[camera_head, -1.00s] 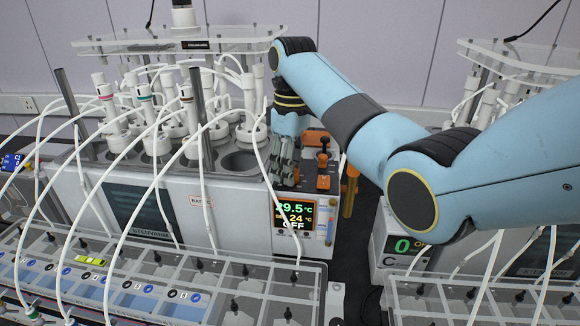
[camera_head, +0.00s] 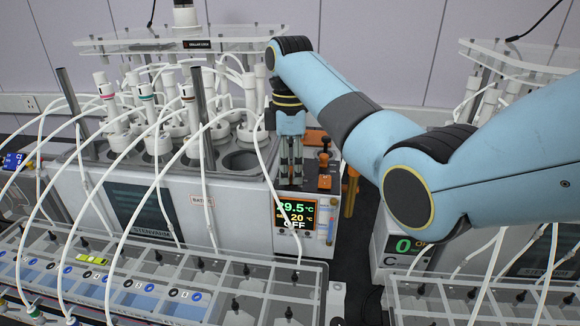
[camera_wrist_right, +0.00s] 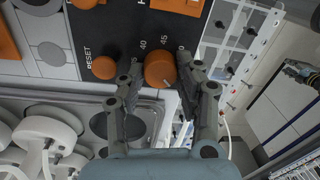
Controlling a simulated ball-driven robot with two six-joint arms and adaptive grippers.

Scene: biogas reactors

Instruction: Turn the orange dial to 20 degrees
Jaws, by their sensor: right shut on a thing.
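The orange dial (camera_wrist_right: 160,69) is on the dark control panel in the right wrist view, beside printed numbers including 40 and 45. A white mark shows on it. My right gripper (camera_wrist_right: 160,66) points at the panel, its two fingers on either side of the dial and shut on it. In the head view my right gripper (camera_head: 290,178) points down at the unit's front right corner and hides the dial. The display (camera_head: 296,213) below reads 29.5 °C in green, a setting of 20 °C in yellow, and OFF. My left gripper is not in view.
An orange RESET button (camera_wrist_right: 104,68) sits close to the left finger. White bottles with looping tubes (camera_head: 150,125) fill the bath left of my right gripper. A clear-topped rack (camera_head: 255,290) stands in front. A second unit (camera_head: 405,245) stands at right.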

